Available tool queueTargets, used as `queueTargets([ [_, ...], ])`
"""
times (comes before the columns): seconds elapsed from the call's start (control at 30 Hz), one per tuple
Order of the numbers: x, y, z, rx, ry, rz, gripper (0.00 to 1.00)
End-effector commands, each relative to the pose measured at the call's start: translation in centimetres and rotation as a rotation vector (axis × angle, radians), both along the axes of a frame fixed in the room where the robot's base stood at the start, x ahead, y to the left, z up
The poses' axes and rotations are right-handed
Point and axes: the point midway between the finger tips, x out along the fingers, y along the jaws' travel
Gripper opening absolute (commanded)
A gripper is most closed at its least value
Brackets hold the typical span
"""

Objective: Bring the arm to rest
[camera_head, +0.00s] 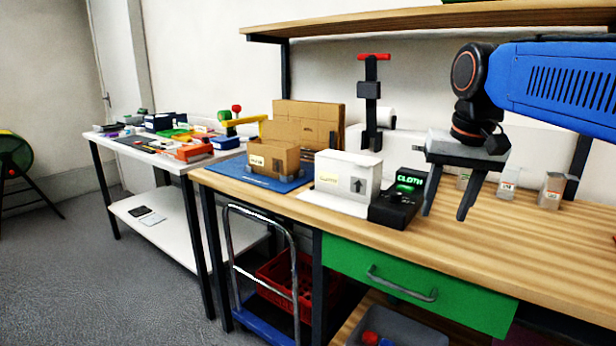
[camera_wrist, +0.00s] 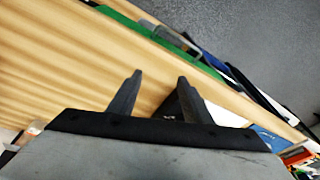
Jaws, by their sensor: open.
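My gripper (camera_head: 449,203) hangs over the right part of the wooden workbench (camera_head: 470,235), its fingers pointing down. The two fingers are spread apart with nothing between them. In the wrist view, my gripper (camera_wrist: 155,85) shows both fingers apart above the bare wooden top (camera_wrist: 60,70). My blue arm reaches in from the right edge in the head view. The black device with the green "CLOTH" display (camera_head: 400,200) stands just left of the fingers. In the wrist view a dark object shows partly behind the right finger.
A white box (camera_head: 340,178) and cardboard boxes (camera_head: 300,125) stand left on the bench. Several small containers (camera_head: 550,190) stand behind my gripper. A shelf (camera_head: 420,18) runs above. A green drawer (camera_head: 410,285) is under the front edge. The bench front right is clear.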

Motion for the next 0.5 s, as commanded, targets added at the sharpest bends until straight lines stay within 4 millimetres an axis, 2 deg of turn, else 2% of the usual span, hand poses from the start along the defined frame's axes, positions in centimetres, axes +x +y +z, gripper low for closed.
queueTargets([
  [0.03, -1.6, -0.3, -1.4, -0.004, -0.014, 0.015, 0.45],
  [0.1, -3.3, -0.5, -3.4, -0.010, -0.035, 0.039, 0.45],
  [0.37, -9.5, -1.3, -11.2, -0.039, -0.106, 0.123, 0.45],
  [0.5, -12.6, -1.7, -15.8, -0.058, -0.144, 0.169, 0.45],
])
